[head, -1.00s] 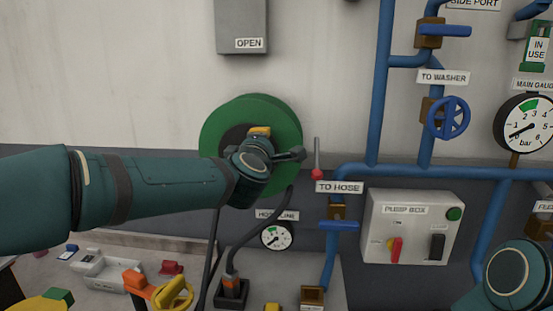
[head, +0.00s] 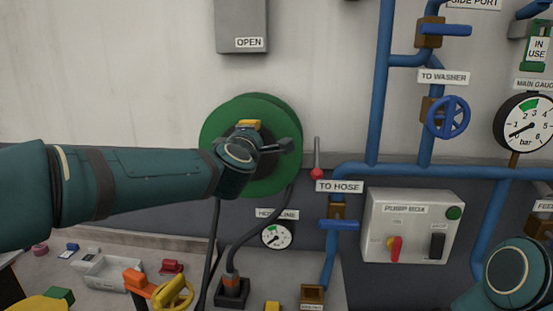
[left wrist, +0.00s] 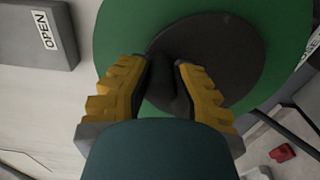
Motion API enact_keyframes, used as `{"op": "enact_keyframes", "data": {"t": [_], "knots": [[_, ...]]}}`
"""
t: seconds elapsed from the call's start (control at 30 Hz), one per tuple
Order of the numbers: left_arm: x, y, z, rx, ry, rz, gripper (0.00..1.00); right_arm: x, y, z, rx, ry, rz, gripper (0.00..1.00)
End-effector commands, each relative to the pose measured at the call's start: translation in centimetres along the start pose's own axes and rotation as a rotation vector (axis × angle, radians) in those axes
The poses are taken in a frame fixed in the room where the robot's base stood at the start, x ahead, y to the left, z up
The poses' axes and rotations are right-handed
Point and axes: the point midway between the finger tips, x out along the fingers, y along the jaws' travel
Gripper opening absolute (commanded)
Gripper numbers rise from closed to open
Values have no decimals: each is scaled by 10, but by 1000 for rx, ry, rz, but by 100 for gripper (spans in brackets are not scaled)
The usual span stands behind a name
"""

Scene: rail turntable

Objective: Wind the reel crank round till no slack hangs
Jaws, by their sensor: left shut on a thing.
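The green hose reel (head: 285,118) is on the wall; its dark hub also shows in the left wrist view (left wrist: 240,55). My left gripper (head: 258,136) is in front of the reel and hides much of its middle. In the left wrist view its yellow fingers (left wrist: 163,75) are shut on the dark crank handle (left wrist: 172,62). The black hose (head: 267,228) curves down from the reel to a socket (head: 232,289); another dark length (head: 212,258) hangs at the left. Whether it is slack I cannot tell. My right gripper is out of view.
A red-tipped lever (head: 317,173) stands just right of the reel. Blue pipes (head: 380,90) and the pump box (head: 412,228) are farther right. A grey box (head: 240,24) is above. A tray (head: 110,270) and a yellow handwheel (head: 174,293) are below.

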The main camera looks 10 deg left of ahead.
Motion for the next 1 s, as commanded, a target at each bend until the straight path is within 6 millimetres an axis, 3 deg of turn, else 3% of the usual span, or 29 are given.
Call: {"op": "enact_keyframes", "data": {"t": [1.0], "knots": [[0, 3, -19, 0, 4, 0, 0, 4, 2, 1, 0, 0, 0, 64]]}}
